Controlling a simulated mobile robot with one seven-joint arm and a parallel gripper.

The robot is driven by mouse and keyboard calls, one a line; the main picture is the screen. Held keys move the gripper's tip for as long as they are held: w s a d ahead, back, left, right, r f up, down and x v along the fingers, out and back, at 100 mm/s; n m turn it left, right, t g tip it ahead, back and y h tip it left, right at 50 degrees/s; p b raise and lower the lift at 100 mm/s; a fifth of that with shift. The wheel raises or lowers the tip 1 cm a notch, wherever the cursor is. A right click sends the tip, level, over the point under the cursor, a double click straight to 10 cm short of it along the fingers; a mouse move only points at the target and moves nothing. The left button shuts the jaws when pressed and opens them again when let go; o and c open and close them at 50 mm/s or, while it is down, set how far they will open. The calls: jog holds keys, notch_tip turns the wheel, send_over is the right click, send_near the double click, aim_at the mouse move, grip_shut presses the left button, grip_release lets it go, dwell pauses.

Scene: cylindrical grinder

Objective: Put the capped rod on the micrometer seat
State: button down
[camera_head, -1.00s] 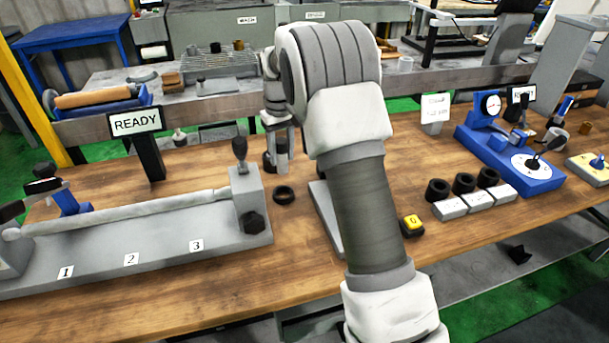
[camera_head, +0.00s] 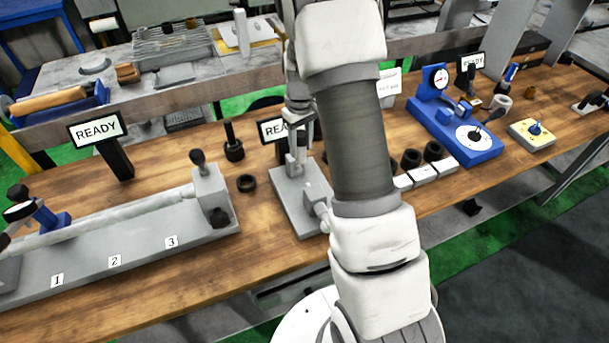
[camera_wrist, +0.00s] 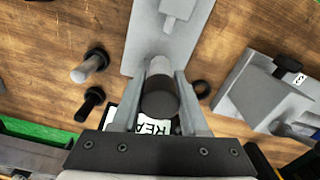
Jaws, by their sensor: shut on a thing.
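My gripper (camera_wrist: 159,82) is shut on the capped rod, its fingers either side of the dark cap (camera_wrist: 160,98) in the wrist view. The grey rod end (camera_wrist: 160,66) points away from the camera toward a grey plate. In the head view my gripper (camera_head: 298,140) is above the grey plate fixture (camera_head: 287,205), with the rod roughly upright; I cannot tell whether it touches the plate. A blue instrument (camera_head: 466,140) with a round gauge and graduated disc stands at the right. I cannot tell which part is the micrometer seat.
A black ring (camera_head: 246,183) lies left of the plate, with a black knobbed piece (camera_head: 233,148) behind it. The long grey grinder bed (camera_head: 130,240) is at the left. White blocks (camera_head: 423,173) with black rings nearby and a yellow box (camera_head: 532,134) are at the right.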

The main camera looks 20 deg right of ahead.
notch_tip(320, 180, down, 10)
jog(key=b, duration=0.6)
jog(key=shift+r, duration=0.1)
jog(key=shift+f, duration=0.2)
jog(key=shift+c, duration=2.1)
grip_release()
